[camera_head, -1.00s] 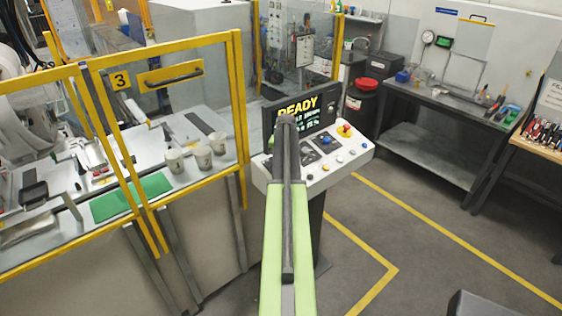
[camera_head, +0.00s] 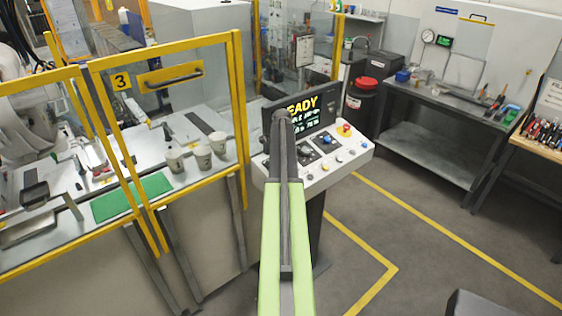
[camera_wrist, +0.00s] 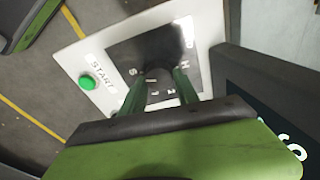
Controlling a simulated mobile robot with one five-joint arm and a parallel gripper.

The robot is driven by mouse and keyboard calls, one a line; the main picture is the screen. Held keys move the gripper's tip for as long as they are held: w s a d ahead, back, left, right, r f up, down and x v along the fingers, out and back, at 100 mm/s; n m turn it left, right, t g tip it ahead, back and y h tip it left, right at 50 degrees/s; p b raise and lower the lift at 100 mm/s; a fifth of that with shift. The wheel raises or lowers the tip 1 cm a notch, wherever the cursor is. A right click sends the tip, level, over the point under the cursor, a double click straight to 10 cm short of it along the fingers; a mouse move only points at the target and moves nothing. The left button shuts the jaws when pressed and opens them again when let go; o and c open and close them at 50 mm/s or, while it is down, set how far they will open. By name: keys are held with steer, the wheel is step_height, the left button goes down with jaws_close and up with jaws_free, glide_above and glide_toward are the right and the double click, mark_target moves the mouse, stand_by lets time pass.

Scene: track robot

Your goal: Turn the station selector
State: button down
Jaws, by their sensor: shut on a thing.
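In the wrist view my gripper (camera_wrist: 161,74) reaches down onto a black square plate (camera_wrist: 122,50) with white letters on the console. Its two green fingers stand on either side of the dark station selector (camera_wrist: 159,86) and are shut on it. Shadow and the fingers hide much of the selector, so its exact pointing direction cannot be read. A green button (camera_wrist: 88,82) marked START is beside the plate. In the head view my arm covers the gripper and the selector at the left part of the console (camera_head: 318,181).
The screen (camera_head: 318,118) behind the controls shows READY, partly covered by my arm. A red emergency button (camera_head: 345,129) and other knobs and buttons sit on the console's right. A yellow-framed fence (camera_head: 238,95) stands close on the left.

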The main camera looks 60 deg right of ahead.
steer(key=shift+a, duration=0.1)
stand_by(0.3)
steer(key=c, duration=0.9)
jaws_free()
steer(key=shift+w, duration=0.1)
steer(key=p+v, duration=1.7)
steer(key=shift+r, duration=0.2)
